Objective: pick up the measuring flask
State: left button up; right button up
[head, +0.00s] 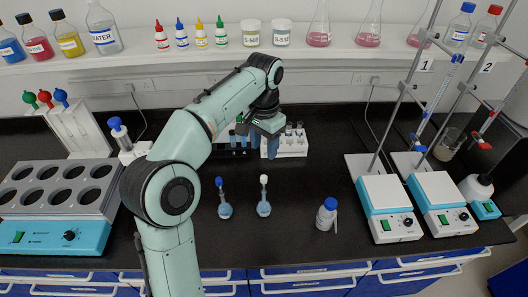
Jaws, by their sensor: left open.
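Two small flasks with narrow necks and blue liquid stand upright on the black bench in the head view. One flask has a blue stopper (224,209); the other flask has a white stopper (264,207) and stands to its right. Either could be the measuring flask. My left gripper (262,138) is open behind and above them, in front of the tube racks and apart from both flasks. Its fingertips are small and partly merge with the racks. My right gripper is not in view.
A dark tube rack (225,148) and a white rack (295,149) stand behind the flasks. A blue-capped bottle (326,216) is to their right, then hotplates (385,202) with stands. A heating block (60,195) is at left. Bench around the flasks is clear.

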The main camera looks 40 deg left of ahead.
aim_at(263, 208)
jog(key=k, duration=1)
